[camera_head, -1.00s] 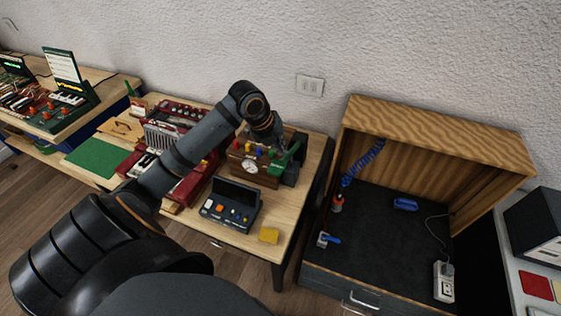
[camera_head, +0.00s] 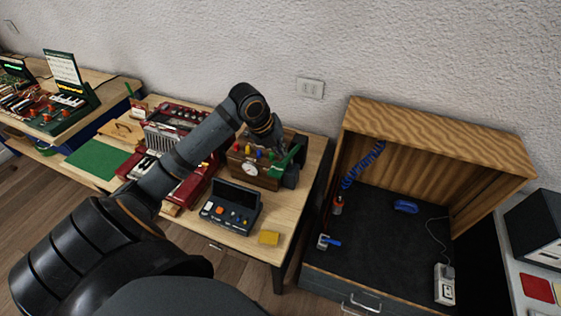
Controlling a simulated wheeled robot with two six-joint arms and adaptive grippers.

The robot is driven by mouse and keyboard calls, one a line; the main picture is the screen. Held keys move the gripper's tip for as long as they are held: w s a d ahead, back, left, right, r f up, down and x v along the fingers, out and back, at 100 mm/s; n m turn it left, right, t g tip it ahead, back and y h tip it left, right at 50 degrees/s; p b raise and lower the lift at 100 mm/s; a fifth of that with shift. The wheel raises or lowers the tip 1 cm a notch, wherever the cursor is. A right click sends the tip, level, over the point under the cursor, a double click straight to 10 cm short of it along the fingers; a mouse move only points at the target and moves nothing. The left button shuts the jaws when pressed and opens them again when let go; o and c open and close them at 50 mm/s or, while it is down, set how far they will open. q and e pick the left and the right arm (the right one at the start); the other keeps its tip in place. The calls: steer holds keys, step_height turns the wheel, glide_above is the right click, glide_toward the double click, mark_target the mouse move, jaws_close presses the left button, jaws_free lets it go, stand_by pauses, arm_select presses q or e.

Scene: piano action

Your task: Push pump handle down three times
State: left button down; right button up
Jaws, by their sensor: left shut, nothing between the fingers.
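A brown wooden box (camera_head: 255,172) with a round white gauge and small coloured knobs stands near the right end of the wooden table. A green lever (camera_head: 288,160), which looks like the pump handle, slants up to the right at the box's right side. My left arm reaches in from the lower left over the table. My left gripper (camera_head: 277,146) points down right at the lever's upper left side. It is shut and empty. The fingertips are small and dark, so I cannot tell whether they touch the lever. My right gripper is not in view.
A red accordion (camera_head: 175,140) stands to the left, partly behind my arm. An open wooden cabinet (camera_head: 440,135) stands to the right.

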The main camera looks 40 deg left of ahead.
mark_target(279, 163)
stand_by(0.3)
arm_select(q)
steer(key=shift+f, duration=0.1)
steer(key=shift+s+f, duration=0.2)
steer(key=shift+f, duration=0.05)
steer(key=shift+s+d+f+b, duration=0.1)
steer(key=shift+s+f+b, duration=0.2)
steer(key=shift+f, duration=0.3)
stand_by(0.7)
steer(key=shift+s+d+f+b, duration=0.1)
steer(key=shift+s+f+b, duration=0.2)
steer(key=shift+f, duration=0.45)
steer(key=shift+s+d+f+b, duration=0.1)
steer(key=shift+s+f+b, duration=0.2)
steer(key=shift+f, duration=0.4)
steer(key=shift+s+d+f+b, duration=0.1)
steer(key=shift+s+f+b, duration=0.2)
steer(key=shift+f, duration=0.45)
stand_by(1.8)
steer(key=shift+r, duration=0.1)
stand_by(0.4)
